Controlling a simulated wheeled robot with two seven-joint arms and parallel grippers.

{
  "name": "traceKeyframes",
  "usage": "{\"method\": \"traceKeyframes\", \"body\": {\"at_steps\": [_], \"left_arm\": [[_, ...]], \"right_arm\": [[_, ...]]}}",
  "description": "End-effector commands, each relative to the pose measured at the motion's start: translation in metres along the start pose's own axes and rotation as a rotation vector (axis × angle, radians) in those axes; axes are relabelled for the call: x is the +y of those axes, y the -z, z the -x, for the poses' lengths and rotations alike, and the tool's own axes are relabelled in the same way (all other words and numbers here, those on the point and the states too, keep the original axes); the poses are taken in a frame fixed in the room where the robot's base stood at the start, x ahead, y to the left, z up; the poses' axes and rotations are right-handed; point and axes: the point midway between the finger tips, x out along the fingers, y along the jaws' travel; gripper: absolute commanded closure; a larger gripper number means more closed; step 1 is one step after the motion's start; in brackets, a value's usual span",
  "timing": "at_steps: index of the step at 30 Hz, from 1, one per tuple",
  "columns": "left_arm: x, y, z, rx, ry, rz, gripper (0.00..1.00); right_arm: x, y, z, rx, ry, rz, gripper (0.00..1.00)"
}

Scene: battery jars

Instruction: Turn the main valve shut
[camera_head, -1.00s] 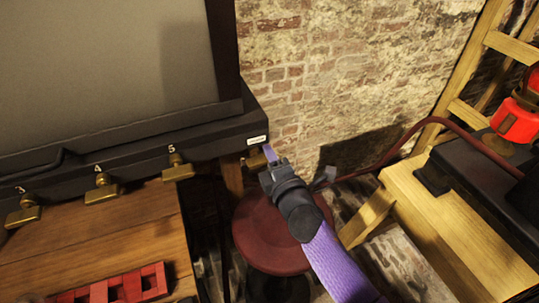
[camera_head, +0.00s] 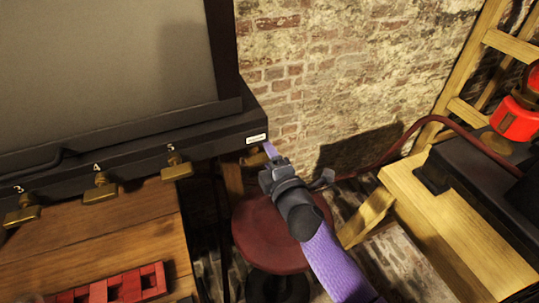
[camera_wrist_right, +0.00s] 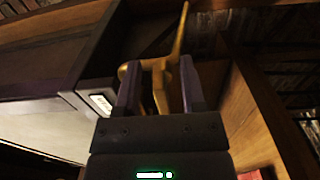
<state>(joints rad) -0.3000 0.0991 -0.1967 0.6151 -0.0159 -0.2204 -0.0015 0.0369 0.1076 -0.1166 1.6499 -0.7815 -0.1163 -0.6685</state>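The main valve (camera_head: 256,159) is the brass fitting below the right end of the black rail. It is largely hidden behind my right gripper in the head view. My right gripper (camera_head: 270,154) reaches up to it from the lower right. In the right wrist view the brass valve (camera_wrist_right: 160,66) shows between and beyond the two purple fingers of the right gripper (camera_wrist_right: 162,90). The fingers stand apart around the brass, with a dark gap on the left side. Whether either finger touches the brass is unclear. My left gripper is not in view.
Several brass taps, one tap (camera_head: 177,167) among them, hang along the black rail (camera_head: 130,140) to the left, numbered above. A red round stool (camera_head: 262,235) stands below the right arm. A wooden table (camera_head: 110,240) is lower left; a wooden bench (camera_head: 450,220) is at right.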

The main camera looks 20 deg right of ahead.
Motion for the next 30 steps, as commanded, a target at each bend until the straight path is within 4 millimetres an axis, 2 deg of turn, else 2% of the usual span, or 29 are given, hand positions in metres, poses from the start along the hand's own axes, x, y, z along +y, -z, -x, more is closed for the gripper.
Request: {"method": "traceKeyframes", "body": {"at_steps": [8, 11, 18, 21, 25, 30], "left_arm": [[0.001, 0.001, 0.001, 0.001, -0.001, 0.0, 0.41], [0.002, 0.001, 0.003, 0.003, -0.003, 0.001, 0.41], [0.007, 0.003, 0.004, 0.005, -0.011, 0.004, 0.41], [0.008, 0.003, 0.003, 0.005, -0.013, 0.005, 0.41], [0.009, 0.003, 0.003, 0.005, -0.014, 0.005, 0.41], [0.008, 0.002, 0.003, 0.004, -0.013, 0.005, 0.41]], "right_arm": [[0.0, 0.0, 0.002, 0.0, -0.001, 0.001, 0.49], [0.0, 0.0, 0.016, 0.0, 0.002, 0.0, 0.49], [-0.001, 0.0, 0.072, -0.001, 0.003, -0.001, 0.49], [-0.001, 0.0, 0.089, 0.0, 0.002, -0.001, 0.49], [0.0, 0.0, 0.099, -0.001, 0.0, 0.001, 0.49], [0.0, 0.0, 0.1, 0.0, -0.001, 0.001, 0.49]]}}
